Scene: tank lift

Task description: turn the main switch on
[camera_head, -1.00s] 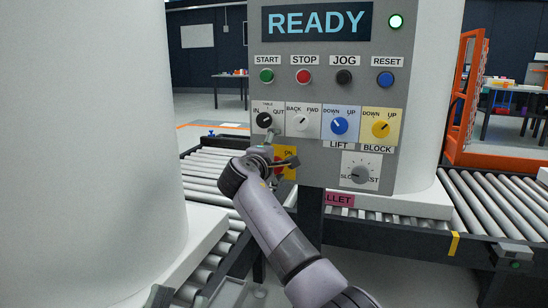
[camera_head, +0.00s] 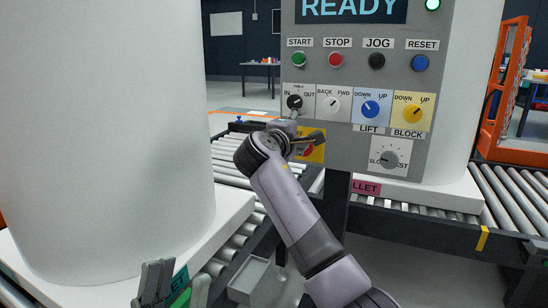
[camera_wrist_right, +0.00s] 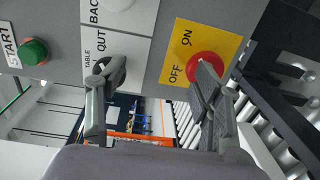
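The main switch is a red round knob (camera_wrist_right: 207,64) on a yellow ON/OFF plate (camera_wrist_right: 186,38), low on the grey panel. In the head view, the plate (camera_head: 319,157) is partly hidden by my right gripper (camera_head: 306,127). My right gripper is open in the wrist view (camera_wrist_right: 152,84). One finger is in front of the red knob, the other in front of the black TABLE IN/OUT knob (camera_wrist_right: 112,71). Whether either finger touches a knob, and which way the switch is set, I cannot tell. My left gripper (camera_head: 180,278) is at the bottom left, apparently open, away from the panel.
The grey panel (camera_head: 341,139) reads READY and has a lit green lamp (camera_head: 433,4). Buttons and several selector knobs sit close above the switch, including the blue LIFT knob (camera_head: 370,109). A white column (camera_head: 100,140) stands left. Roller conveyors (camera_head: 505,195) run below.

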